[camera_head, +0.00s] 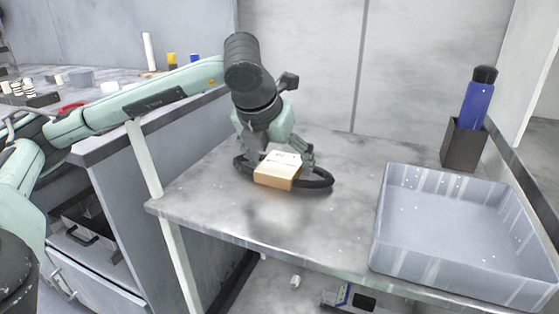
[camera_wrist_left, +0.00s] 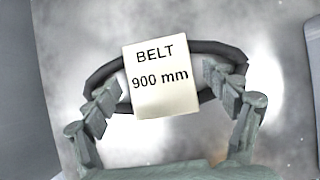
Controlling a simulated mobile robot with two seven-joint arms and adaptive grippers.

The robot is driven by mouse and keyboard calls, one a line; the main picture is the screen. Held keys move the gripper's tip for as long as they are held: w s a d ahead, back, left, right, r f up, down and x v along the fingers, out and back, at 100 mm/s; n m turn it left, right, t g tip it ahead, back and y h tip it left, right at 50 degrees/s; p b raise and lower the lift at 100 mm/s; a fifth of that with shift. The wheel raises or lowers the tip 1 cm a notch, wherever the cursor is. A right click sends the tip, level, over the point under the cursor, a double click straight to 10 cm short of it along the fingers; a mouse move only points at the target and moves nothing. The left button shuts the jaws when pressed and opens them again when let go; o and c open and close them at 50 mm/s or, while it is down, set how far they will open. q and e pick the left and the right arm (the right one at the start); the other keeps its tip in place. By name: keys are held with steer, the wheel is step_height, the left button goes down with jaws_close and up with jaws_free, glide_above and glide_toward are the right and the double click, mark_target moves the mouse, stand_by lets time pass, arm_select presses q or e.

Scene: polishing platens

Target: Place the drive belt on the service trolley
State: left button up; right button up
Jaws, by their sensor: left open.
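The drive belt (camera_head: 318,183) is a black loop with a pale cardboard sleeve (camera_head: 277,169) around its middle. It lies on the grey metal top of the service trolley (camera_head: 215,205), near the left part. In the left wrist view the sleeve (camera_wrist_left: 161,80) reads "BELT 900 mm", and the black belt (camera_wrist_left: 103,75) shows on both sides of it. My left gripper (camera_head: 281,161) points down over the belt. Its fingers are open, one on each side of the sleeve, with gaps visible in the left wrist view. My right gripper is not in view.
A grey open bin (camera_head: 455,283) stands on the right of the top. A blue bottle (camera_head: 476,106) stands in a dark holder (camera_head: 462,146) at the back right. A bench (camera_head: 98,143) with small items adjoins on the left. The middle of the top is clear.

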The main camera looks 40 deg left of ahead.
arm_select(q)
steer(key=shift+r, duration=0.15)
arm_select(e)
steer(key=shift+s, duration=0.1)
arm_select(q)
steer(key=p+v, duration=0.1)
steer(key=v, duration=1.1)
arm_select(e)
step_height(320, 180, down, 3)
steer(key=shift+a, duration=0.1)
